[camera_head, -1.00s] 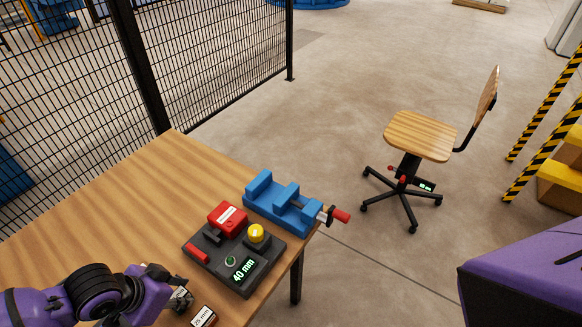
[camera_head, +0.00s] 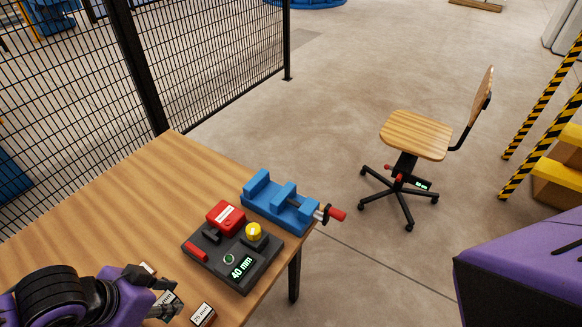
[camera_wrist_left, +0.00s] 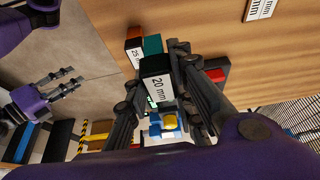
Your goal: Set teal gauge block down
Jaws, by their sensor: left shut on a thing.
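My left gripper (camera_wrist_left: 155,92) is shut on the teal gauge block (camera_wrist_left: 152,45), which shows a black face marked "20 mm" and a teal side in the left wrist view. In the head view the left gripper (camera_head: 160,290) is low over the table's near edge, and the block's label (camera_head: 169,299) shows partly behind the fingers. I cannot tell whether the block touches the table. A red-brown block marked "25 mm" (camera_head: 203,314) stands close beside it on the table. My right gripper (camera_wrist_left: 70,80) appears in the left wrist view, away from the table, its fingers apart and empty.
A dark device reading "40 mm" (camera_head: 235,273), with a yellow knob (camera_head: 254,232) and red block (camera_head: 226,216), sits beyond the gripper. A blue vise (camera_head: 279,207) is behind it. The wooden table (camera_head: 110,205) is clear at left. A chair (camera_head: 415,136) stands beyond.

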